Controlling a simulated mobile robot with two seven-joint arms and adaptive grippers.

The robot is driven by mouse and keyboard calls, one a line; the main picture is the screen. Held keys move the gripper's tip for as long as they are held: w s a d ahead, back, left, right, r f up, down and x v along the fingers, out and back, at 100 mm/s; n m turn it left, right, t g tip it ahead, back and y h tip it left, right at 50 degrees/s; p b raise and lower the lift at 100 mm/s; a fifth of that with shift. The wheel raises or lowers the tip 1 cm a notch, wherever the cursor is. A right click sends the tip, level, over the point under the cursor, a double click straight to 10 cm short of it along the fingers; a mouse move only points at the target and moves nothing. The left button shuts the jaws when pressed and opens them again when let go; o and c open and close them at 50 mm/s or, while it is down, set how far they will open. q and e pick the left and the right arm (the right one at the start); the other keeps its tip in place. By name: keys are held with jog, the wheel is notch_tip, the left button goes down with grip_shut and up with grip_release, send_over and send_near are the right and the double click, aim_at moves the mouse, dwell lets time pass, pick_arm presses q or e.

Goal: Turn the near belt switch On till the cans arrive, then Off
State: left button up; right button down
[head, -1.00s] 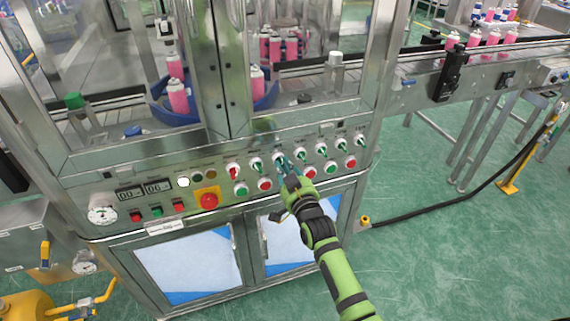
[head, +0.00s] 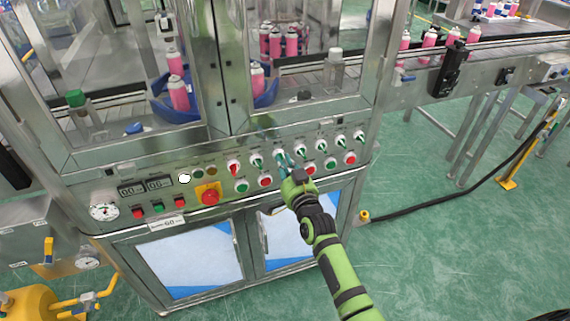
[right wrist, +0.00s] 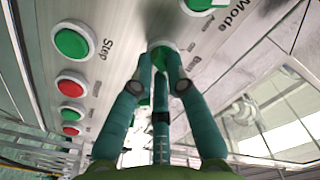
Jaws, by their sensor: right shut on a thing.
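My right gripper (head: 284,163) reaches up to the upper row of switches on the machine's control panel (head: 215,172). In the right wrist view its teal fingers (right wrist: 160,68) are shut around a green selector switch (right wrist: 160,47). The fingers cover most of that switch, so its exact setting cannot be read. Pink cans (head: 430,37) stand upright in a spaced row on the conveyor belt (head: 490,44) at the upper right. The leading can (head: 405,41) is close to the machine's right frame post. My left gripper is out of view.
Other selector switches (head: 300,150) sit close on both sides of the gripper. Green and red buttons (head: 265,182) lie just below. A red emergency button (head: 209,197) is to the left. More pink cans (head: 178,93) stand behind the machine's clear doors.

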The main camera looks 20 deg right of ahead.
jog(key=c, duration=1.2)
grip_release()
jog(key=s, duration=1.2)
jog(key=shift+d, duration=0.2)
